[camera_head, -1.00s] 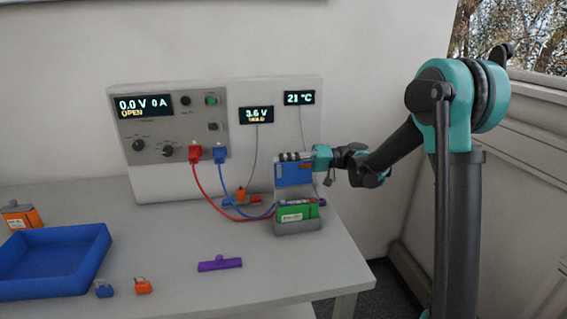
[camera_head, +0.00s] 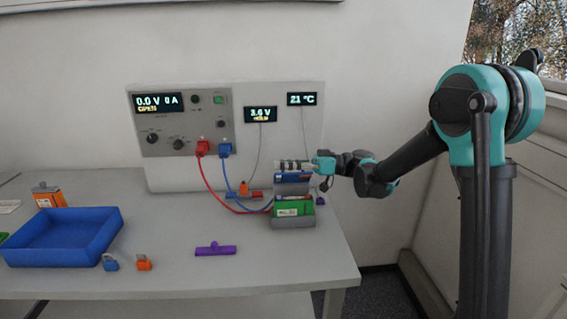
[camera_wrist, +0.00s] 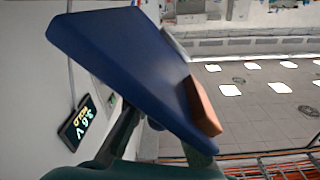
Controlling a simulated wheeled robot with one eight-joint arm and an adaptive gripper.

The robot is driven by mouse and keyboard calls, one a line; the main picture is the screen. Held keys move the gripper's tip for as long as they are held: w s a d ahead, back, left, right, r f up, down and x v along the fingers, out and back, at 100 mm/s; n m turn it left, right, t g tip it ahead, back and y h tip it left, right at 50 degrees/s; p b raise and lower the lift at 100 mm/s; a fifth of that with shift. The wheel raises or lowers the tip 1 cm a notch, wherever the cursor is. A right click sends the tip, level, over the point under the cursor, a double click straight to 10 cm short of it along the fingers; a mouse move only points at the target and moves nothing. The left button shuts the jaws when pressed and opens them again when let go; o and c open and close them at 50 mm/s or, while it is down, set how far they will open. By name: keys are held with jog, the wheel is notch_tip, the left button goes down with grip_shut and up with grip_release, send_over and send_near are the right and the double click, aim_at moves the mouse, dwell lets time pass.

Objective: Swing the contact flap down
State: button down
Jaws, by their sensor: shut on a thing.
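The contact flap (camera_head: 294,177) is a blue plate above the grey cell holder (camera_head: 292,221) in the head view. It is tilted, so only a narrow blue face shows there. A green cell (camera_head: 290,209) lies in the holder below the flap, with a gap between them. My gripper (camera_head: 293,165) is shut on the flap at its upper edge, reaching in from the right. In the wrist view the blue flap (camera_wrist: 125,60) fills the upper middle, with an orange-brown strip (camera_wrist: 203,108) along one edge. The fingers are partly hidden by the flap there.
The cycler panel (camera_head: 180,120) stands behind, with red (camera_head: 206,180) and blue cables running to the holder. A blue tray (camera_head: 62,255), an orange box (camera_head: 48,196), small blue and orange clips (camera_head: 144,263) and a purple bar (camera_head: 215,249) lie left.

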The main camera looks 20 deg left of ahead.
aim_at(284, 173)
jog(key=n, duration=0.1)
jog(key=s+f+n, duration=0.1)
jog(key=shift+d+n, duration=0.4)
jog(key=n, duration=0.1)
jog(key=s+f+n, duration=0.1)
jog(key=shift+s+d+n, duration=0.1)
jog(key=shift+d+n, duration=0.15)
jog(key=shift+n, duration=0.15)
jog(key=shift+s+d+f+n, duration=0.1)
jog(key=shift+s+f+n, duration=0.2)
jog(key=shift+n, duration=0.5)
jog(key=shift+s+d+f+n, duration=0.15)
jog(key=shift+f+n, duration=0.25)
jog(key=shift+n, duration=0.4)
jog(key=shift+s+d+f+n, duration=0.1)
jog(key=shift+s+f+n, duration=0.2)
jog(key=shift+n, duration=0.5)
jog(key=shift+w, duration=0.1)
jog(key=c, duration=1.6)
grip_release()
jog(key=shift+f, duration=0.1)
jog(key=shift+c, duration=0.2)
jog(key=shift+d, duration=0.1)
jog(key=v, duration=1.2)
jog(key=shift+f, duration=0.15)
